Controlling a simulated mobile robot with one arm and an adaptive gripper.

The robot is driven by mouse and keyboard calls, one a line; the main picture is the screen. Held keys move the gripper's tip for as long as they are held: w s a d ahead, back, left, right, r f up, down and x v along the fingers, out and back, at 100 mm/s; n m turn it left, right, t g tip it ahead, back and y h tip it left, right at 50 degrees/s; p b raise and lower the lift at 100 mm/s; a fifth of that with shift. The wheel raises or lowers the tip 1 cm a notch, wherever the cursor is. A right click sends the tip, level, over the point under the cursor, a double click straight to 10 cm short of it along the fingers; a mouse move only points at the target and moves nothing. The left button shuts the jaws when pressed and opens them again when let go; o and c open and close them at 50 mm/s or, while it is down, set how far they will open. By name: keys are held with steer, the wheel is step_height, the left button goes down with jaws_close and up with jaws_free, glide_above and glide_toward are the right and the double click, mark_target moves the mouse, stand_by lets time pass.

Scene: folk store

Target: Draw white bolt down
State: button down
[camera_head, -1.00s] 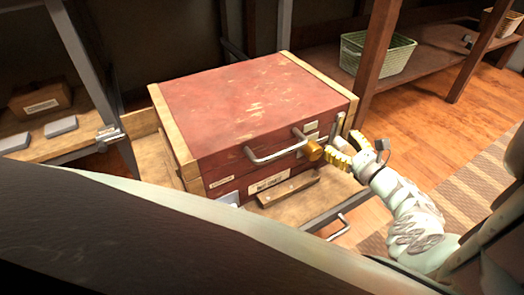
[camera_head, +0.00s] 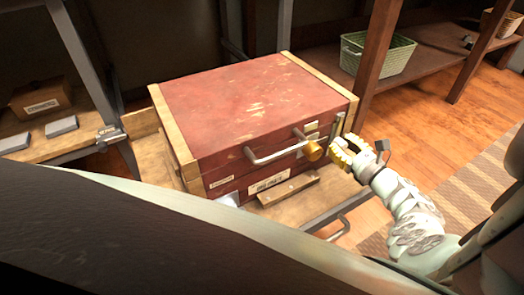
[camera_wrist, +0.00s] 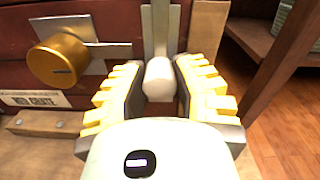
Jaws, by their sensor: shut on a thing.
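The white bolt (camera_wrist: 158,77) is a rounded white knob on a grey vertical metal strip (camera_wrist: 160,30) on the front of a red chest (camera_head: 250,103). In the wrist view it sits between the yellow-padded fingers of my gripper (camera_wrist: 158,88), which is shut on it. In the head view my gripper (camera_head: 348,152) is at the right end of the chest's front, and its fingers hide the bolt there.
An orange round knob (camera_wrist: 58,60) on a metal plate is left of my gripper; it also shows in the head view (camera_head: 312,151). A grey handle (camera_head: 275,153) juts from the chest front. A wooden post (camera_head: 376,60) and green basket (camera_head: 377,54) stand behind right.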

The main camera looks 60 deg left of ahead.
step_height(320, 180, down, 4)
steer(key=b, duration=0.3)
steer(key=shift+r, duration=0.15)
steer(key=c, duration=0.7)
jaws_free()
steer(key=shift+r, duration=0.1)
steer(key=shift+d, duration=0.1)
steer(key=d, duration=1.1)
steer(key=shift+s+d, duration=0.3)
steer(key=shift+d, duration=0.1)
